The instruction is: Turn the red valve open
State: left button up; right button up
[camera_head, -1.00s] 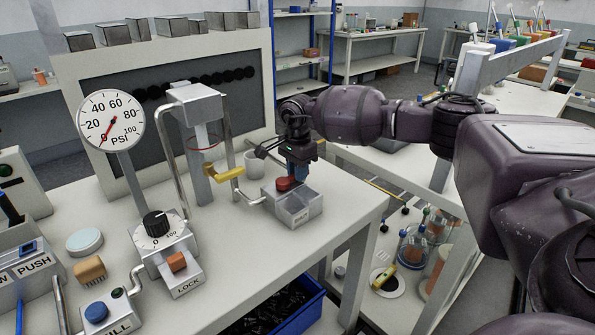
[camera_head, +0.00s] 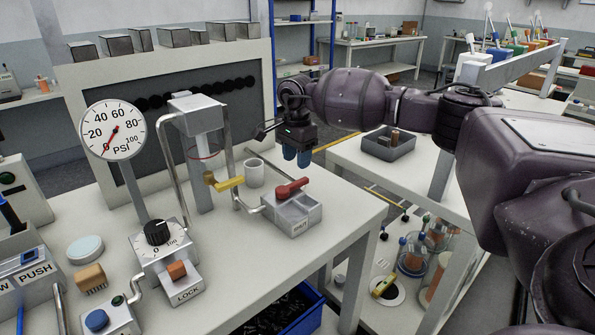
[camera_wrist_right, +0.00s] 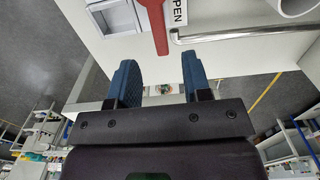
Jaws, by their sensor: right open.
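The red valve (camera_head: 291,187) is a lever handle on top of a small grey box (camera_head: 292,216) near the table's right edge. In the wrist view the red handle (camera_wrist_right: 155,22) shows at the top, beside a label on which "PEN" can be read. My right gripper (camera_head: 297,158) is above and behind the valve, apart from it. Its blue fingers (camera_wrist_right: 160,75) are spread with nothing between them. My left gripper is not in view.
A yellow-handled valve (camera_head: 228,184) and a white cup (camera_head: 254,173) stand left of the red valve. A pressure gauge (camera_head: 113,130) and a dial box (camera_head: 160,238) are further left. A grey tray (camera_head: 389,146) sits on the table behind.

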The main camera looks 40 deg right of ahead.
aim_at(297, 182)
jog(key=shift+r, duration=2)
